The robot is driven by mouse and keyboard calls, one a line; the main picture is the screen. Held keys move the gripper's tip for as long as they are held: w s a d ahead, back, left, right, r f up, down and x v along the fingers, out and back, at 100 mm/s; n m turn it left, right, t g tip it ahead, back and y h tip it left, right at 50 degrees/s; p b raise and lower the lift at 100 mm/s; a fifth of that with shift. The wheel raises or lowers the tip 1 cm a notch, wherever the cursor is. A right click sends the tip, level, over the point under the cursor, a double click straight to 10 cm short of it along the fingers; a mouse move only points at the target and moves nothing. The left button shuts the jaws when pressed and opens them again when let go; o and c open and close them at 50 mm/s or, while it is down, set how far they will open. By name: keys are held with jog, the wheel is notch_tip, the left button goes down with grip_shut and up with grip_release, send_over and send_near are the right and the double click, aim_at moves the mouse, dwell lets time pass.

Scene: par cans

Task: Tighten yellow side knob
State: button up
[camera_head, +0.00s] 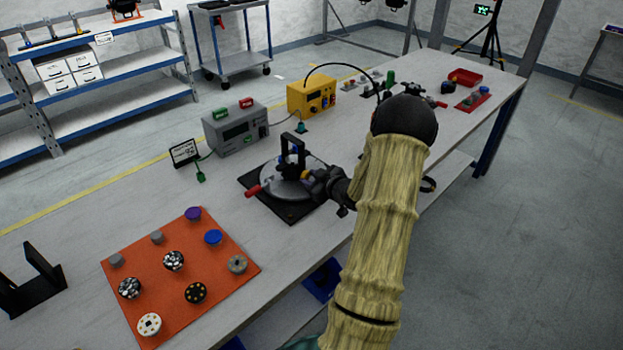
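My gripper (325,185) is a dark shape at the end of my pale-yellow-sleeved arm. It is at the right side of a round grey fixture (285,187) with an upright black bracket (291,153). Its fingers are too small and dark to tell open from shut, and I cannot tell if they touch the fixture. A red handle (253,191) sticks out at the fixture's left. Small blue parts show near the bracket.
The fixture stands on a black mat (252,178) on the long grey workbench (190,290). An orange mat (150,265) with several round knobs lies at the front left. A grey box (236,128) and a yellow box (310,97) stand behind. A black stand (33,283) is far left.

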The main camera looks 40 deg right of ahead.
jog(key=shift+r+p, duration=0.15)
jog(key=shift+p, duration=0.5)
jog(key=m+p, duration=0.1)
jog(key=p, duration=0.1)
jog(key=shift+r+y+p, duration=0.15)
jog(key=shift+y+p, duration=0.25)
jog(key=m+y+p, duration=0.1)
jog(key=p, duration=0.2)
jog(key=shift+d+m, duration=0.15)
jog(key=shift+m, duration=0.15)
jog(key=m+y+p, duration=0.1)
jog(key=p, duration=0.1)
jog(key=m+y+p, duration=0.1)
jog(key=shift+d+f+m+p, duration=0.15)
jog(key=shift+f+m+p, duration=0.1)
jog(key=shift+m+p, duration=0.1)
jog(key=o, duration=1)
jog(key=shift+s, duration=0.1)
